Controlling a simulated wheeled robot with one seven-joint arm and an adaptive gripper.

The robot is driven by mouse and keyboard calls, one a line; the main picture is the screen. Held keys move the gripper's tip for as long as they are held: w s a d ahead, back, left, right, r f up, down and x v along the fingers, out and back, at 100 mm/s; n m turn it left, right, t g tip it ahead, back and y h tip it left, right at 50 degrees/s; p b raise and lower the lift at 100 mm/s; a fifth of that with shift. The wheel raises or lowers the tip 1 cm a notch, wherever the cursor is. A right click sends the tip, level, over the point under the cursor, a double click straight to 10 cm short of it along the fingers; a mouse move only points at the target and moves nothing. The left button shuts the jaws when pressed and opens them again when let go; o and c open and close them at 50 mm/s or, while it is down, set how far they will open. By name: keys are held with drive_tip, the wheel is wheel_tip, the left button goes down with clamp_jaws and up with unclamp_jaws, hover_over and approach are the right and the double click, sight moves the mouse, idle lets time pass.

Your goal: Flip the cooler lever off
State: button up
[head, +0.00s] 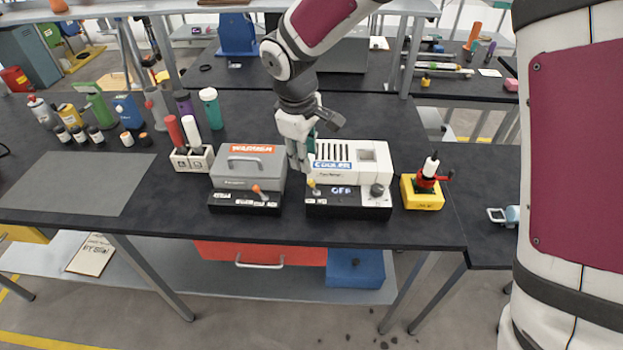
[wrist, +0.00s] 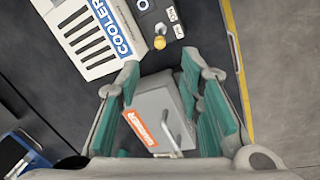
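The cooler (head: 375,172) is a white box with a vent grille and a blue COOLER label, on a black base. It shows at upper left in the wrist view (wrist: 92,62). Its yellow-knobbed lever (head: 312,184) stands at the front left of the base, tilted left; the knob also shows in the wrist view (wrist: 159,42). Blue-white lettering beside the lever appears to read OFF. My gripper (head: 301,166) points down at the cooler's left side, above and behind the lever.
The grey warmer (head: 232,177) with an orange lever (head: 257,190) stands just left of the cooler. A yellow block with a red-handled device (head: 422,195) stands to the right. Bottles and a white holder (head: 193,160) are farther left. The black table's (head: 300,231) front strip is clear.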

sight(311, 181)
drive_tip(key=f, duration=0.3)
drive_tip(key=w+f+p, duration=0.1)
drive_tip(key=f, duration=0.3)
drive_tip(key=w+d+f, duration=0.1)
drive_tip(key=f, duration=0.3)
drive_tip(key=shift+s, duration=0.1)
clamp_jaws()
